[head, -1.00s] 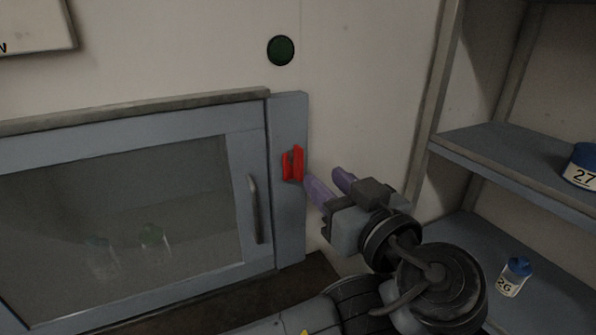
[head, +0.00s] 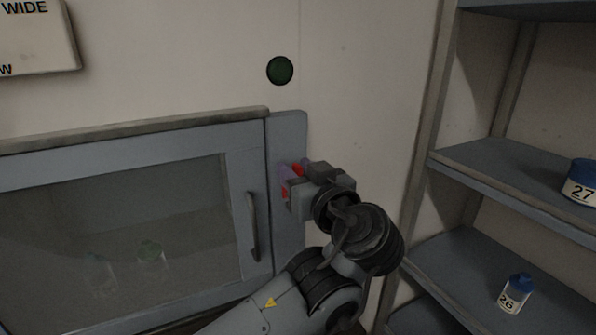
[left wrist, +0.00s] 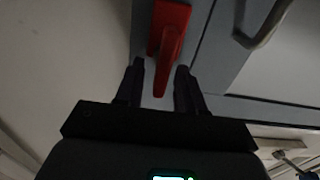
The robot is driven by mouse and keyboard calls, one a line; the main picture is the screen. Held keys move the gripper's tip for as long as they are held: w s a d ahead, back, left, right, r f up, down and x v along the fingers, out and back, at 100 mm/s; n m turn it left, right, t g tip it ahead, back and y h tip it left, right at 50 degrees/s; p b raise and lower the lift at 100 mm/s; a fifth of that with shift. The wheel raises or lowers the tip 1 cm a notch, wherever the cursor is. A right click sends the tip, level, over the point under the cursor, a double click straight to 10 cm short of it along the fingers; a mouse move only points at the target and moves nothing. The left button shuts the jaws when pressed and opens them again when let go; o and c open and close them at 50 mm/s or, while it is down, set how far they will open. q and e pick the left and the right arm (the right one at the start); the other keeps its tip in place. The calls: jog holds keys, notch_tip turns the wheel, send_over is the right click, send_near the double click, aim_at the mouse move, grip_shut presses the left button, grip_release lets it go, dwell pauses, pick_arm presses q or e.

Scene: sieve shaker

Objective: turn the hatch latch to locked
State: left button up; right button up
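The hatch latch (head: 298,170) is red and sits on the grey frame to the right of the hatch door. In the head view my left gripper (head: 288,172) covers most of it. In the left wrist view the red latch (left wrist: 168,45) shows a base plate with a handle pointing down toward the gripper. My left gripper's two dark fingers (left wrist: 160,82) stand apart on either side of the handle's end, with a gap on both sides. The hatch door (head: 235,200) is shut, with a glass pane and a grey handle (head: 252,226). My right gripper is not in view.
Shelves at the right hold a blue-capped jar marked 27 (head: 580,184) and a bottle marked 26 (head: 515,293). Glass vessels (head: 152,256) stand behind the pane.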

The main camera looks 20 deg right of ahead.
pick_arm(q)
grip_shut()
jog(key=shift+d+f+m+b, duration=0.1)
jog(key=shift+d+m+b, duration=0.05)
jog(key=shift+m+b, duration=0.3)
dwell(0.3)
jog(key=m, duration=0.1)
jog(key=m+b, duration=0.1)
jog(key=shift+d+f+m, duration=0.1)
jog(key=shift+d+m, duration=0.1)
jog(key=shift+m, duration=0.15)
jog(key=m, duration=0.4)
jog(key=d+f+m, duration=0.1)
jog(key=m, duration=0.9)
jog(key=shift+w+d+f+b, duration=0.1)
jog(key=shift+d+f+b, duration=0.05)
jog(key=shift+f+b, duration=0.15)
jog(key=shift+m, duration=0.3)
